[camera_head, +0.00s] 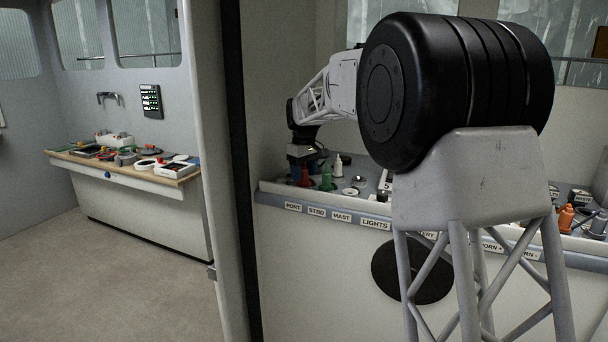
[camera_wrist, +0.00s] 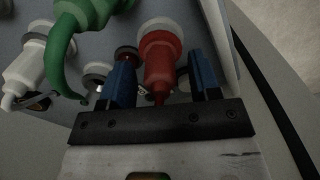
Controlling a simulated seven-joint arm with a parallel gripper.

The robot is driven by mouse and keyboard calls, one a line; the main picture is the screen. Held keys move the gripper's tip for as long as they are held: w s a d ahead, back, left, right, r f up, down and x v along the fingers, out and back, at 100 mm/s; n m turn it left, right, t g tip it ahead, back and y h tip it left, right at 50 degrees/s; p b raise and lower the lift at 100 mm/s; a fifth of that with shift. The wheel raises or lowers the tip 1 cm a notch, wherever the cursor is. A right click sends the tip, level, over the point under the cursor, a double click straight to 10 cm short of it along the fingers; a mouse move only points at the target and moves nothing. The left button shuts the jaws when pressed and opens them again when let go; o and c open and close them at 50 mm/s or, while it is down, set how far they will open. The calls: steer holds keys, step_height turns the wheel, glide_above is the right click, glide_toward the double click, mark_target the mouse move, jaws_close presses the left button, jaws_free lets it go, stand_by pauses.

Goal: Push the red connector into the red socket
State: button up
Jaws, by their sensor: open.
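The red connector (camera_wrist: 161,55) lies between the two blue fingers of my gripper (camera_wrist: 160,64) in the wrist view. Its wide end points up the picture and its narrow tip points toward the gripper's black crossbar. My gripper is open, with a finger on each side; gaps show beside the red body. In the head view the red connector (camera_head: 305,177) stands at the bench's left end, under my gripper (camera_head: 306,163). A pale ring shows behind its wide end in the wrist view. I cannot tell which ring is the red socket, or whether the connector sits in one.
A green connector (camera_wrist: 86,18) with a curved tail and a white connector (camera_wrist: 32,62) stand close on the left in the wrist view. The bench's front edge has labels PORT (camera_head: 293,207), STBD, MAST and LIGHTS. Orange parts (camera_head: 566,218) stand far right.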

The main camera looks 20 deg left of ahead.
steer(key=shift+r, duration=3.5)
steer(key=shift+d, duration=0.1)
steer(key=shift+d+r, duration=0.1)
steer(key=shift+d, duration=0.15)
steer(key=s+d+r+m, duration=0.15)
steer(key=s+d, duration=0.45)
steer(key=d, duration=0.6)
steer(key=s+d+r+m+t, duration=0.1)
steer(key=s+d+m, duration=0.35)
steer(key=d, duration=0.85)
steer(key=s+d+r+m, duration=0.1)
steer(key=s+d, duration=0.7)
steer(key=d, duration=0.4)
steer(key=s+d+f+m, duration=0.2)
steer(key=s+d+f, duration=0.3)
steer(key=s, duration=0.5)
steer(key=s+d+f+m+t, duration=0.1)
steer(key=s+d+f+m, duration=0.1)
steer(key=s+d+f, duration=0.3)
steer(key=s+d+f+m, duration=0.2)
steer(key=s+d+f, duration=0.3)
steer(key=s+d, duration=0.4)
steer(key=s, duration=0.7)
steer(key=shift+s+d+f+m+t, duration=0.25)
steer(key=shift+d+m+t, duration=0.05)
steer(key=shift+d+m, duration=0.1)
